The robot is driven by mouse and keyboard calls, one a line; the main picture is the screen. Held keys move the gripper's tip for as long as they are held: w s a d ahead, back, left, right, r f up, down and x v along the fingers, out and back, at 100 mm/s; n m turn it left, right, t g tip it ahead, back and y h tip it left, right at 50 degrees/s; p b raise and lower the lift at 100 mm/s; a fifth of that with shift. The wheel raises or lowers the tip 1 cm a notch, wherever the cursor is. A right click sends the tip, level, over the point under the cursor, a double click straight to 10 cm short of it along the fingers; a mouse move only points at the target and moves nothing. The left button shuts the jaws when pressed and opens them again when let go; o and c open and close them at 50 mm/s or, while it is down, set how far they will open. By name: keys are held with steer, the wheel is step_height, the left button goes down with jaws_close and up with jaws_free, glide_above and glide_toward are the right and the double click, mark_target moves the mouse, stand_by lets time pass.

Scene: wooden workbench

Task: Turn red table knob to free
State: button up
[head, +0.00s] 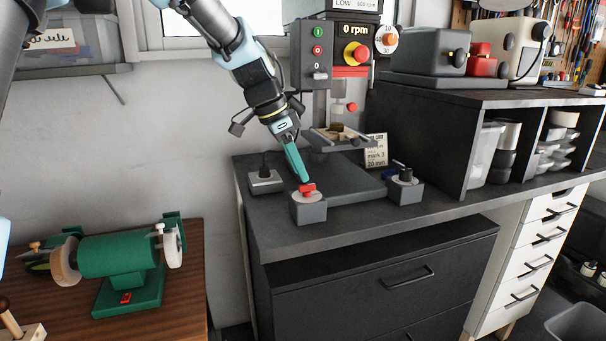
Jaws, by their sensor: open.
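The red table knob (307,189) sits on a light round dial on top of a small grey box (309,212) at the front left of the drill press base. My gripper (303,178), with teal fingers, reaches down from the upper left. Its fingertips are just above and behind the red knob; I cannot tell whether they touch it. The gap between the fingers is hard to see from this angle. The gripper is open with nothing visible in it. The dial's markings are too small to read.
A grey box with a black knob (405,176) stands to the right, and another small box (264,181) to the left. The drill press (333,60) reads 0 rpm. A workpiece on its table (338,142) is behind. A green bench grinder (122,256) stands on the left table.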

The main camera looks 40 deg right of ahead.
mark_target(306, 185)
steer(key=shift+p+x, duration=0.3)
steer(key=shift+x, duration=1.4)
jaws_close()
